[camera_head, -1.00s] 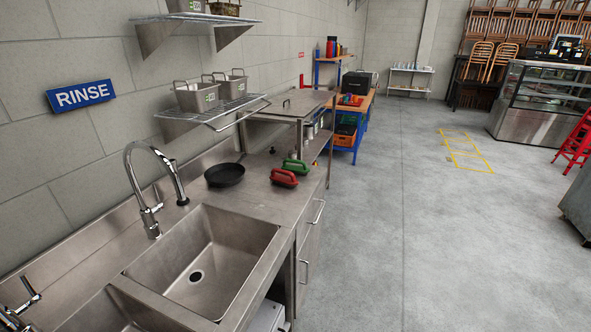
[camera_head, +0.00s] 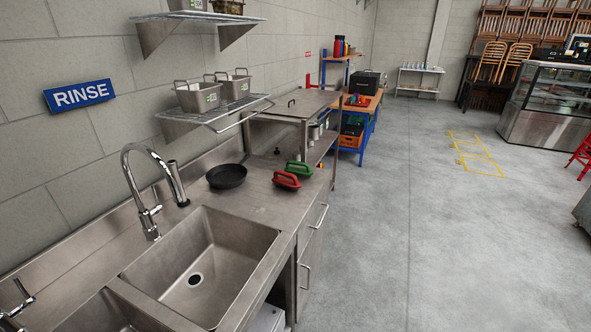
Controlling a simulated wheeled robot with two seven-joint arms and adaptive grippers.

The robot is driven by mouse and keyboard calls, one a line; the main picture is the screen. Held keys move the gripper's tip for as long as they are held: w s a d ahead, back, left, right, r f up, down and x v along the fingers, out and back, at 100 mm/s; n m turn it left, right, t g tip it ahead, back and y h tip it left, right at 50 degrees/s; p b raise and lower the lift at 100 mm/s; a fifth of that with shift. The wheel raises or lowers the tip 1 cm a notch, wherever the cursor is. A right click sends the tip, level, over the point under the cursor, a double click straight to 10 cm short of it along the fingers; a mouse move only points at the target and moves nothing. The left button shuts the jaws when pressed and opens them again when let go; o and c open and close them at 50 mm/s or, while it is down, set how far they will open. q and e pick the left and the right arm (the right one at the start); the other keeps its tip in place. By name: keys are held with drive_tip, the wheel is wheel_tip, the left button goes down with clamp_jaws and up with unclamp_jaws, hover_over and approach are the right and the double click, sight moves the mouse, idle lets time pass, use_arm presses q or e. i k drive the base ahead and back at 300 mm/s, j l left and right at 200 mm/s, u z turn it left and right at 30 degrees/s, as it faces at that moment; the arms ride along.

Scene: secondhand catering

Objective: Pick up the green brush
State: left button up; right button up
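The green brush (camera_head: 299,168) lies on the steel counter (camera_head: 262,196) beyond the sink, close to the counter's right edge. A red brush (camera_head: 286,179) lies just in front of it and hides part of its near side. Both brushes have a raised handle on top. Neither of my grippers shows in the head view.
A black pan (camera_head: 226,176) sits left of the brushes. The sink basin (camera_head: 205,262) and tap (camera_head: 150,190) are nearer. A wall shelf (camera_head: 213,113) with metal baskets overhangs the counter's back. The floor (camera_head: 400,220) to the right is clear.

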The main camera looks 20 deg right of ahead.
sight(308, 172)
drive_tip(key=i+l+u, duration=0.15)
drive_tip(key=l, duration=0.2)
drive_tip(key=i+l+u, duration=0.15)
drive_tip(key=l, duration=0.2)
drive_tip(key=i+l+u, duration=0.15)
drive_tip(key=l, duration=0.25)
drive_tip(key=i+l+u, duration=0.15)
drive_tip(key=l, duration=0.2)
drive_tip(key=l+u, duration=0.15)
drive_tip(key=l, duration=0.25)
drive_tip(key=i, duration=0.05)
